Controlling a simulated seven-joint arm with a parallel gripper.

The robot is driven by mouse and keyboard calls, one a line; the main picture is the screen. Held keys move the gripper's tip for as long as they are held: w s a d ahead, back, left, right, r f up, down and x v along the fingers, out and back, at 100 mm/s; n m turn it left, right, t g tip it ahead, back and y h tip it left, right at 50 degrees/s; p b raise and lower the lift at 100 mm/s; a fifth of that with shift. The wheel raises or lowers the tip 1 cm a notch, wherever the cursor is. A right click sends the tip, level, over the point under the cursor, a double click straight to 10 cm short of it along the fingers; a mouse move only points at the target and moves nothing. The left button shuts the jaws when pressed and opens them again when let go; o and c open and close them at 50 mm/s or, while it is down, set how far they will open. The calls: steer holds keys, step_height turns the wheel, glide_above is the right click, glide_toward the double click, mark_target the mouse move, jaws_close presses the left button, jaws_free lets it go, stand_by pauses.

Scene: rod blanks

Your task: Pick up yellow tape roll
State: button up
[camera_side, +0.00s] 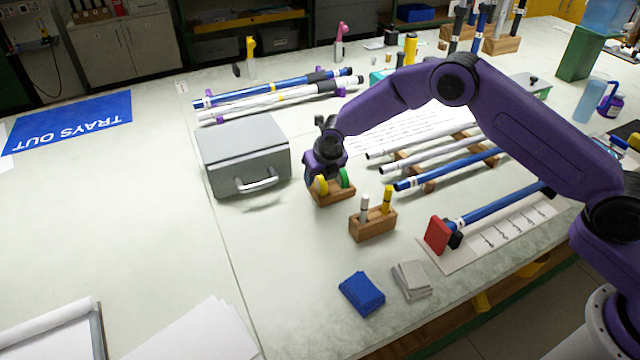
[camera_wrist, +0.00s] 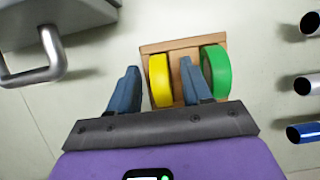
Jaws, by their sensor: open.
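The yellow tape roll (camera_side: 321,186) stands on edge in a small wooden holder (camera_side: 333,197), to the left of a green tape roll (camera_side: 343,178). In the wrist view the yellow roll (camera_wrist: 160,80) lies between my two blue fingers, and the green roll (camera_wrist: 216,71) is outside the right finger. My gripper (camera_side: 327,177) is directly over the holder, pointing down. Its jaws (camera_wrist: 160,82) are open, with a finger on each side of the yellow roll. The right finger is between the two rolls. I cannot tell whether either finger touches the yellow roll.
A grey box (camera_side: 240,155) with a handle is close to the left. A wooden block with markers (camera_side: 373,222) stands in front. Rods on a rack (camera_side: 440,160) lie to the right. Blue cloths (camera_side: 362,293) and grey cloths (camera_side: 411,280) lie near the front edge.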

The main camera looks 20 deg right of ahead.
jaws_close()
steer(key=shift+r, duration=0.1)
step_height(320, 180, up, 10)
steer(key=shift+f, duration=0.1)
stand_by(0.4)
steer(key=shift+d, duration=0.1)
